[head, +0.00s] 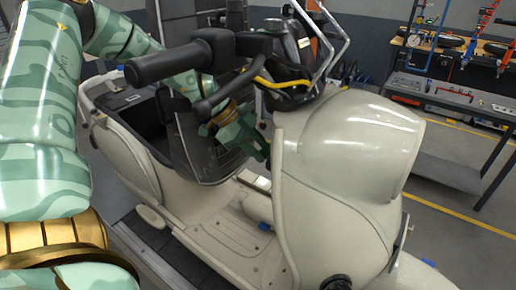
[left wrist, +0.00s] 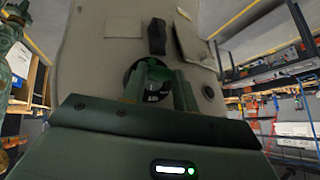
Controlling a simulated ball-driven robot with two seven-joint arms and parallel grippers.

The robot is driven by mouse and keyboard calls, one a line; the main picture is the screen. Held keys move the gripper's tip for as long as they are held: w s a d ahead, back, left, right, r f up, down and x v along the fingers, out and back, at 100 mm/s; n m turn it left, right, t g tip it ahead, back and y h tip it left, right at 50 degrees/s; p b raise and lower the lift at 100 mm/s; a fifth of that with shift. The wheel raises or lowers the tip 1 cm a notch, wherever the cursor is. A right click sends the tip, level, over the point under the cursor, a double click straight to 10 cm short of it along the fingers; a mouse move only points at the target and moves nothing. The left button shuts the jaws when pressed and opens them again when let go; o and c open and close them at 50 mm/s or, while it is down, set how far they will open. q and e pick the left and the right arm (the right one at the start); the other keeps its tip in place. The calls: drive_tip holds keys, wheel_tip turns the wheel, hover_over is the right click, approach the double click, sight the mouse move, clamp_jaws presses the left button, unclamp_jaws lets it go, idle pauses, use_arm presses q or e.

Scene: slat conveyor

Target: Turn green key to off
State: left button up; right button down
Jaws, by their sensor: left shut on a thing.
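A cream scooter (head: 345,150) stands on the slat conveyor, its front to the right. My left gripper (head: 258,146) reaches in behind the handlebar to the rider's side of the front shield; the shield and handlebar hide part of that spot. In the left wrist view, the cream panel (left wrist: 105,45) carries a round dark ignition lock with a green key (left wrist: 150,70) in it. The left gripper's fingers (left wrist: 158,88) are shut on the key, one on each side. The key is hidden in the head view. My right gripper is not in view.
The black handlebar grip (head: 170,62) and a lever with yellow cable (head: 285,82) hang close above my left forearm. A black hook (left wrist: 157,37) sits above the lock on the panel. A workbench with tools (head: 455,95) stands at the back right.

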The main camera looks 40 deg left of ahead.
use_arm(q)
drive_tip(key=shift+w+n+g, duration=0.15)
drive_tip(key=shift+n+g, duration=0.35)
drive_tip(key=shift+g, duration=0.6)
drive_tip(key=o, duration=0.9)
drive_tip(key=shift+d, duration=0.1)
